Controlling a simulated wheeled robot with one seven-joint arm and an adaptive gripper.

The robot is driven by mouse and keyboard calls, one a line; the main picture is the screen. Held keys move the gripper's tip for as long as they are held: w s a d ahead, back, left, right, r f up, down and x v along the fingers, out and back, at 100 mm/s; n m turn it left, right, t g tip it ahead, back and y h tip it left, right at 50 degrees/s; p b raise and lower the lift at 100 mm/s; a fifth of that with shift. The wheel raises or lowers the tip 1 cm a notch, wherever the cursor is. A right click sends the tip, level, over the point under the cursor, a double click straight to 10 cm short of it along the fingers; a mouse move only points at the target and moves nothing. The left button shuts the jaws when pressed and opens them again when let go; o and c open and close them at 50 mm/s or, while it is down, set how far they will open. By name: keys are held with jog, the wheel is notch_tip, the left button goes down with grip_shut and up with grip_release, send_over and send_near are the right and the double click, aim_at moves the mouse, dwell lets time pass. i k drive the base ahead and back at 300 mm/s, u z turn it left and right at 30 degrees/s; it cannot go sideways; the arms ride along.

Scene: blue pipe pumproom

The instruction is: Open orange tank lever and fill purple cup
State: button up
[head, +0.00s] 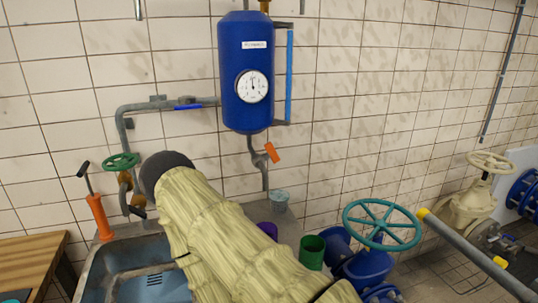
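The blue tank (246,75) hangs on the tiled wall with a round gauge on its front. Below it, a pipe carries the orange lever (272,153), which is tilted to the right. The outlet pipe runs down from there. The purple cup (268,230) stands on the surface below, partly hidden behind my arm. My arm, in a cream sleeve, crosses the middle of the view and ends in a dark round part at upper left. My gripper is not visible.
A grey-blue cup (279,199) is under the outlet pipe; a green cup (312,252) stands nearer. A sink (130,270) is at left with an orange hand pump (99,217). A teal valve wheel (381,225) and blue pipes are at right. A wooden top (30,262) is far left.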

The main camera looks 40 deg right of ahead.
aim_at(271, 153)
jog(key=k, duration=0.3)
jog(key=z, duration=0.75)
